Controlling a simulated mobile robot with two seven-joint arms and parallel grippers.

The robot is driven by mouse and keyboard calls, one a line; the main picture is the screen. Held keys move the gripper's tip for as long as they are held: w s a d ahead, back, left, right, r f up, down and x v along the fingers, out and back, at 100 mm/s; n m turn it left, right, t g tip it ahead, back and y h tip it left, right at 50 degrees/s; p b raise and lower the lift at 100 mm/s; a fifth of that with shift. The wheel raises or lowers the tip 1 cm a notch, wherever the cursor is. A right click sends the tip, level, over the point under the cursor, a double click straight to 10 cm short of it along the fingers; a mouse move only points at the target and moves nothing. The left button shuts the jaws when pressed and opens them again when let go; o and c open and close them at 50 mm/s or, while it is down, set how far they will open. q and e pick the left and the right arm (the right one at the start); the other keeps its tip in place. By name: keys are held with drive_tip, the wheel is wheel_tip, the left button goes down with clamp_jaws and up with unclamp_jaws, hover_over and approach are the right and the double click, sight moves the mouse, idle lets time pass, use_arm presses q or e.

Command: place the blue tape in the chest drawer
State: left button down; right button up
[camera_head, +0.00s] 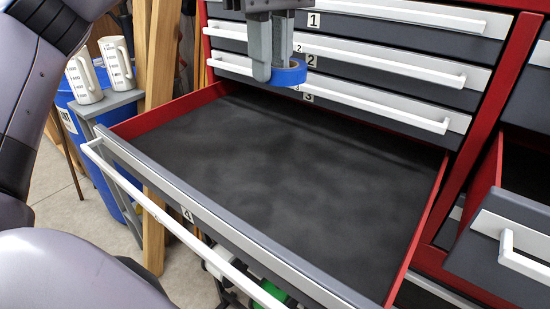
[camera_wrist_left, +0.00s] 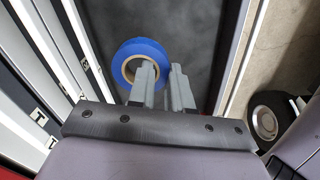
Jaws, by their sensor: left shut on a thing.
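The blue tape (camera_head: 290,73) is a roll held by my left gripper (camera_head: 268,75) at the top of the head view. It hangs above the back part of the open drawer. In the left wrist view the tape (camera_wrist_left: 141,62) shows as a blue ring, with the left gripper (camera_wrist_left: 160,85) shut on its rim. The chest drawer (camera_head: 270,160), marked 4, is pulled out and has an empty dark floor, red sides and a long white handle. My right gripper is in neither view.
Shut drawers (camera_head: 390,60) with white handles rise behind the open one. Another drawer (camera_head: 510,230) stands partly open at the right. White measuring jugs (camera_head: 118,62) and a blue bin (camera_head: 75,110) are at the left. Wooden boards (camera_head: 160,60) stand beside the chest.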

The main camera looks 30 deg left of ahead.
use_arm(q)
drive_tip(key=b, duration=0.2)
hover_over(272, 170)
wheel_tip(272, 170, down, 10)
drive_tip(key=shift+r, duration=0.2)
wheel_tip(272, 170, down, 5)
drive_tip(key=c, duration=1.5)
unclamp_jaws()
drive_tip(key=shift+f, duration=0.15)
drive_tip(key=o, duration=0.4)
drive_tip(key=shift+o, duration=0.2)
drive_tip(key=shift+r, duration=0.2)
